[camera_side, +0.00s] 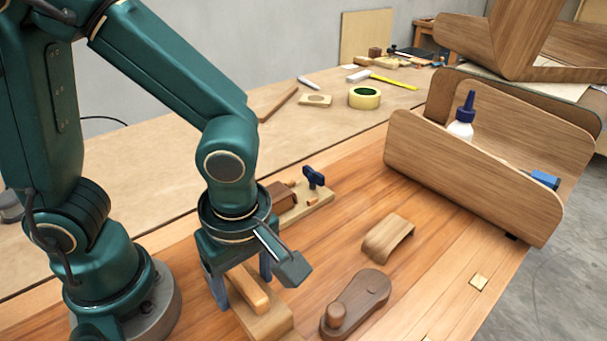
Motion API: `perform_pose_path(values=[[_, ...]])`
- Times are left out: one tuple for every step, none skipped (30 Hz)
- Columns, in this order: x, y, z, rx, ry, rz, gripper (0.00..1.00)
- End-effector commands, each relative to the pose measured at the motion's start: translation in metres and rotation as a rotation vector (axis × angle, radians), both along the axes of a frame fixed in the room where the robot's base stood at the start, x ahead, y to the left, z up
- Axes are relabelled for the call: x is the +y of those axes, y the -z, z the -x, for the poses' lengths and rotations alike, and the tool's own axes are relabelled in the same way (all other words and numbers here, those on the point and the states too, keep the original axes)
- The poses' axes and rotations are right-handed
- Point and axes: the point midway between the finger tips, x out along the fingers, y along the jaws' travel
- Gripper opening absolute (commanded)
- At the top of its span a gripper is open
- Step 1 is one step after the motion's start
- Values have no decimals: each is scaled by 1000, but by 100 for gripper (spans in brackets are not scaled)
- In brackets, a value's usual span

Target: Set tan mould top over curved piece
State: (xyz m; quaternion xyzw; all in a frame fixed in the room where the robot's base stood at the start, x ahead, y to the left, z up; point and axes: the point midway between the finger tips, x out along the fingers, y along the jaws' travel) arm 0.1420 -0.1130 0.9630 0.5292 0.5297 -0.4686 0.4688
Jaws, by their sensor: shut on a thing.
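My gripper (242,278) is at the lower left of the middle, pointing down, with its two blue-grey fingers closed on the raised bar of the tan mould top (270,324). The mould top is a light wooden block in front of my arm; I cannot tell whether it touches the bench. The curved piece (388,237) is a small brown bent strip, standing like an arch on the bench to the right of my gripper. The two are clearly apart.
A dark brown wooden piece with a round peg (355,303) lies between the mould top and the curved piece. A light board with a brown block and blue knob (313,177) is behind my gripper. A large wooden holder (470,180) with a glue bottle (462,120) stands right.

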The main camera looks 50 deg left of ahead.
Motion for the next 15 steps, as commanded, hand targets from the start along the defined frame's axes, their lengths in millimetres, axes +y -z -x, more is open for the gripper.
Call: perform_pose_path(values=[[-1, -7, -1, -7, 0, 4, 0], [-1, -11, -2, -8, 0, 6, 0], [-1, -18, -1, -8, 0, 7, 0], [-1, -23, -2, -9, 0, 7, 0], [-1, -29, -2, -9, -1, 7, 0], [-1, -36, -2, -9, -1, 7, 0], [-1, -42, -1, -9, -1, 7, 0], [-1, -47, -1, -9, 0, 7, 0], [-1, -54, -2, -8, 0, 6, 0], [-1, -59, -1, -8, 1, 6, 0], [-1, -64, -1, -8, 1, 6, 0], [-1, -70, -1, -7, 1, 5, 0], [-1, -74, -1, -7, 0, 5, 0], [-1, -77, -1, -5, 0, 4, 0], [-1, -82, -1, -4, 0, 3, 0]])
